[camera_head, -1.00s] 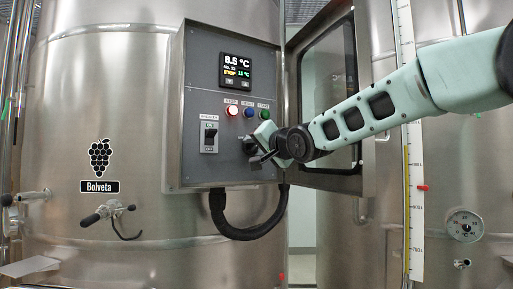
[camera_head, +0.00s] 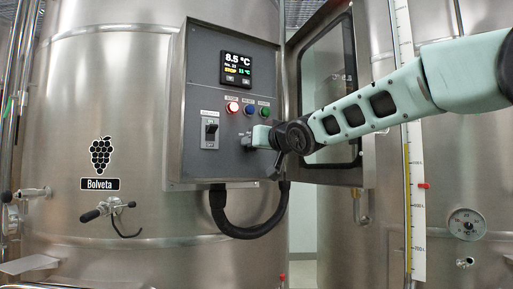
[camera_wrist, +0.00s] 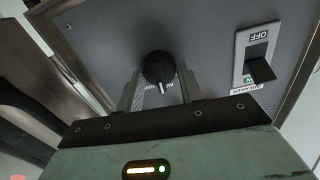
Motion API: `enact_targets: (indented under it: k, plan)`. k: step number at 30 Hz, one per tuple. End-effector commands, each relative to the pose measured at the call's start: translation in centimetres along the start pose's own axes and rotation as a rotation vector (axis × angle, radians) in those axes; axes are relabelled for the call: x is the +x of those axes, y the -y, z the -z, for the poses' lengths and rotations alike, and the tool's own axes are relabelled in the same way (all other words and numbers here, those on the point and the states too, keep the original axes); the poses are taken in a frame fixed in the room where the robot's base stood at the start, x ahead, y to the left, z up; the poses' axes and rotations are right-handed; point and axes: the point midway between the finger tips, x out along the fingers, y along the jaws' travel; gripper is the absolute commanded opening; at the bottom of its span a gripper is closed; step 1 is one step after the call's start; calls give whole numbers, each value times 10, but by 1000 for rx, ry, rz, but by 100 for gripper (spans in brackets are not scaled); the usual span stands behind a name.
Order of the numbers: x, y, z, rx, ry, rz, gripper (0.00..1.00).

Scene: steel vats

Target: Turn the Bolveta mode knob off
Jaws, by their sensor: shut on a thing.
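The Bolveta tank's grey control panel (camera_head: 228,165) faces me, with the Bolveta label (camera_head: 100,184) on the tank to its left. In the wrist view the black mode knob (camera_wrist: 158,67) sits between the fingers of my gripper (camera_wrist: 158,88), which is shut on it. The knob's white pointer line points down in that picture, toward the gripper, between lettering partly hidden by the fingers. In the head view my gripper (camera_head: 247,138) is at the panel's lower right and hides the knob.
A breaker switch (camera_head: 210,131) is left of my gripper; its OFF and ON marks show upside down in the wrist view (camera_wrist: 260,68). The panel door (camera_head: 330,100) stands open at right.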

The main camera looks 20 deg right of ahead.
Motion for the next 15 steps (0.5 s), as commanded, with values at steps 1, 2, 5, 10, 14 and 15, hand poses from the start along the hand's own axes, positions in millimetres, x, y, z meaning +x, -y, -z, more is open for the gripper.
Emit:
enact_targets:
  k: [1, 2, 5, 10, 14, 15]
  plan:
    - [0, 0, -2, -44, 1, -1, 14]
    - [0, 0, -2, -73, 1, -1, 14]
    - [0, 0, -2, -168, 1, -1, 14]
    - [0, 1, -2, -330, 1, 0, 14]
    - [0, 2, -2, -452, 2, 0, 14]
    - [0, 2, -2, -487, 2, 0, 14]
